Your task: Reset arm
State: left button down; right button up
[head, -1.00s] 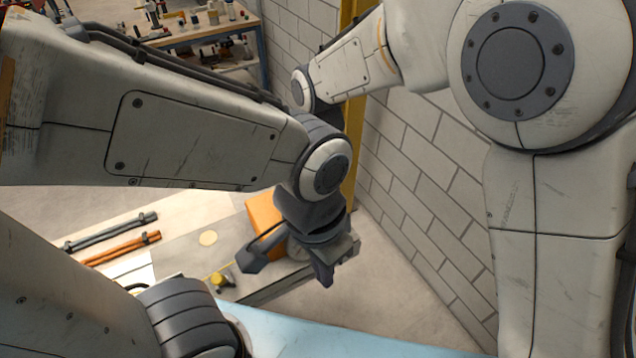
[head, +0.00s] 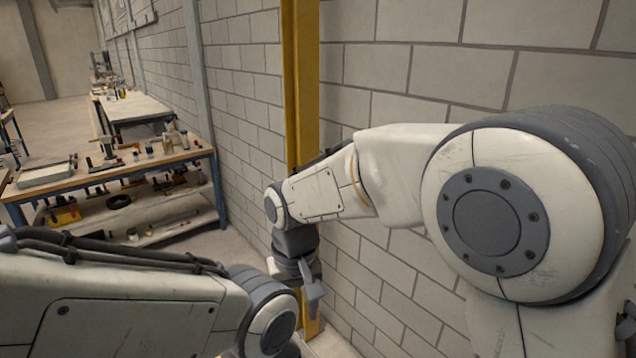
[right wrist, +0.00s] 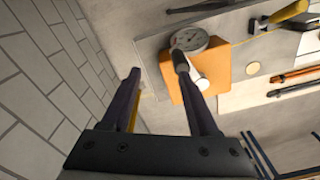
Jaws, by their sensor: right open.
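My right gripper (head: 292,278) hangs at the end of the right arm, beside the yellow post in the head view. It also shows in the right wrist view (right wrist: 157,68), with its two dark fingers apart and nothing gripped between them. Behind the fingers in that view lie an orange block (right wrist: 227,68) and a round dial gauge (right wrist: 190,40). One finger overlaps the block in the picture; I cannot tell the distance. My left arm crosses the lower left of the head view, and its gripper is below the picture edge.
A yellow post (head: 302,75) and a block wall (head: 440,75) stand close to the right arm. A workbench (head: 110,172) with tools is at the back left. In the right wrist view, a grey board (right wrist: 165,65) lies under the block, with tools and cables on the right.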

jog(key=s+d+f+m+t, duration=0.1)
jog(key=s+d+f+m, duration=0.15)
jog(key=d, duration=0.95)
jog(key=s+d+f+m+t, duration=0.1)
jog(key=s+d+f, duration=0.25)
jog(key=d, duration=0.95)
jog(key=s+a+r+n+g, duration=0.1)
jog(key=s+a+r+n, duration=0.1)
jog(key=s+a, duration=0.4)
jog(key=s+a+r+n+g, duration=0.1)
jog(key=s+a+r+n, duration=0.2)
jog(key=s+a+n, duration=0.2)
jog(key=s+a, duration=0.1)
jog(key=a, duration=0.2)
jog(key=shift+s+a+r+y, duration=0.25)
jog(key=shift+s+r+y, duration=0.05)
jog(key=shift+s+y, duration=0.1)
jog(key=shift+w, duration=0.1)
